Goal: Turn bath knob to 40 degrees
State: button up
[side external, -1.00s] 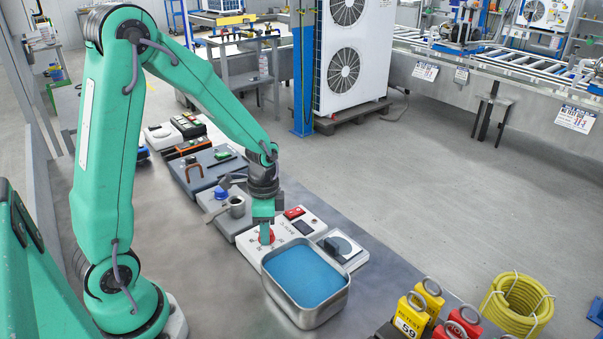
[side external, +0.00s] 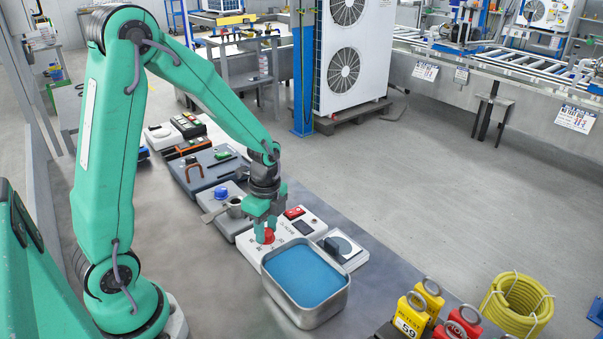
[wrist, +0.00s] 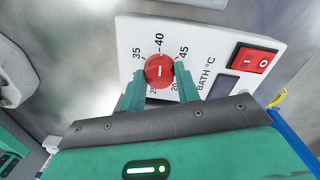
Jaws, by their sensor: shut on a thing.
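The bath knob (wrist: 159,70) is a round red knob with a short white mark, on a white panel (wrist: 213,42) lettered BATH °C. Numbers ring the knob, with 35, 40 and 45 legible on its far side. The exact number its mark points to is hard to tell. My gripper (wrist: 160,77) has one green finger on each side of the knob and is shut on it. In the side view the knob (side external: 268,236) shows under my gripper (side external: 266,231), and the fingers partly cover the scale.
A metal bath of blue liquid (side external: 344,293) stands close in front of the panel. A red rocker switch (wrist: 254,60) and a dark display (wrist: 228,86) are beside the knob.

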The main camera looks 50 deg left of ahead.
aim_at(268, 231)
jog(key=shift+w+r, duration=0.1)
jog(key=shift+w, duration=0.05)
jog(key=o, duration=1)
jog(key=shift+c, duration=0.2)
jog(key=shift+w+r, duration=0.1)
jog(key=shift+r, duration=3.75)
jog(key=shift+r, duration=0.1)
